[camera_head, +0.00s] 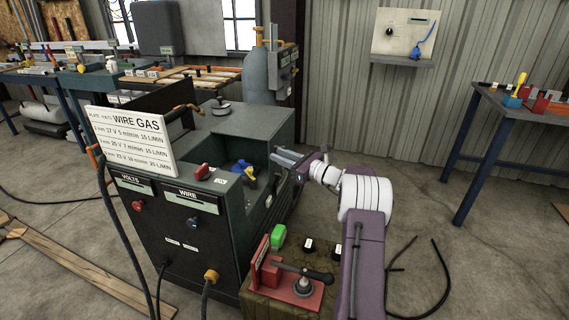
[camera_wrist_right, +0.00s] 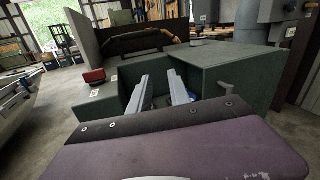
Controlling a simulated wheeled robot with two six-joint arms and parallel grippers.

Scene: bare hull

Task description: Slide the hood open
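A dark green welding machine (camera_head: 190,245) stands at centre left. Its green box-like hood (camera_head: 235,122) sits at the back of the top, beside an open recess (camera_head: 230,180) holding a blue and yellow part (camera_head: 245,172). In the wrist view the hood (camera_wrist_right: 225,65) is ahead, with a small grey handle (camera_wrist_right: 227,86) on its right face. My right gripper (camera_head: 277,157) is at the recess's right side; in the wrist view its fingers (camera_wrist_right: 159,78) are apart with nothing between them. Whether they touch the machine I cannot tell. My left gripper is out of view.
A white "WIRE GAS" sign (camera_head: 130,140) stands on the machine's left. A red vise (camera_head: 295,290) and a green block (camera_head: 278,236) sit on a stand in front. A gas cylinder (camera_head: 262,75) stands behind. Cables and planks lie on the floor; a bench (camera_head: 515,105) is right.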

